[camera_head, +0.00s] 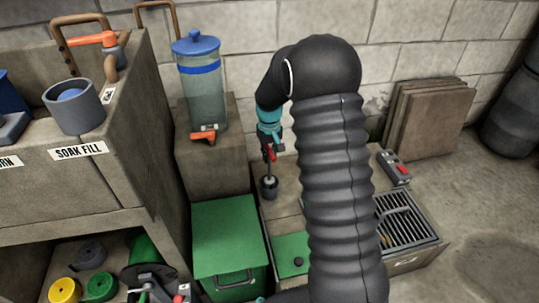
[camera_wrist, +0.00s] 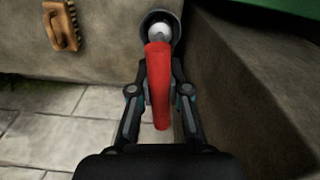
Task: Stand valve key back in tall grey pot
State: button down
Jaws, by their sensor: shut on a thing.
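My gripper (camera_head: 269,141) hangs over the bench, pointing down. It is shut on the valve key (camera_head: 271,153), whose red handle (camera_wrist: 158,85) lies between the fingers (camera_wrist: 160,92) in the wrist view. A thin dark shaft runs down from the red part. A pale rounded end (camera_wrist: 160,32) shows within that rim. I cannot tell how far the key reaches into the pot.
A green-lidded box (camera_head: 228,235) is left of the bench, and a blue-lidded dispenser (camera_head: 202,85) stands behind it. A grate (camera_head: 404,222) and a grey-red device (camera_head: 394,167) are at right. A wooden brush (camera_wrist: 62,25) shows in the wrist view. My arm hides the bench middle.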

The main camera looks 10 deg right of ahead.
jog(key=shift+f+b, duration=1.4)
jog(key=shift+f, duration=1.15)
dwell(0.7)
jog(key=c, duration=1.1)
grip_release()
jog(key=shift+o, duration=0.2)
jog(key=shift+r, duration=0.15)
jog(key=shift+r+p, duration=2.7)
jog(key=shift+r, duration=1.2)
